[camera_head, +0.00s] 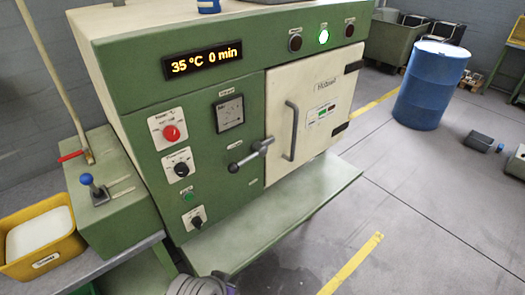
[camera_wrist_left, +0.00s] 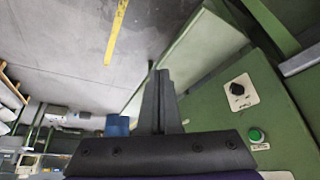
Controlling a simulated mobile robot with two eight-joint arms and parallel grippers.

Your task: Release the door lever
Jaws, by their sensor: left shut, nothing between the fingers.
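The door lever (camera_head: 248,157) is a grey bar with a dark ball at its lower left end. It slants up to the right, from the green panel to the left edge of the cream door (camera_head: 310,110). The door looks closed and has a long vertical handle (camera_head: 291,131). My left gripper (camera_wrist_left: 160,73) shows in the left wrist view with its fingers together and empty, beside the green machine front. The lever is not visible in that view. Part of my left arm shows at the bottom of the head view, below and left of the lever. My right gripper is out of view.
A green shelf (camera_head: 285,215) sticks out below the door. Knobs and a red button (camera_head: 171,132) sit left of the lever. A yellow bin (camera_head: 40,262) stands at left, and a blue barrel (camera_head: 432,85) at back right. The floor in front is clear.

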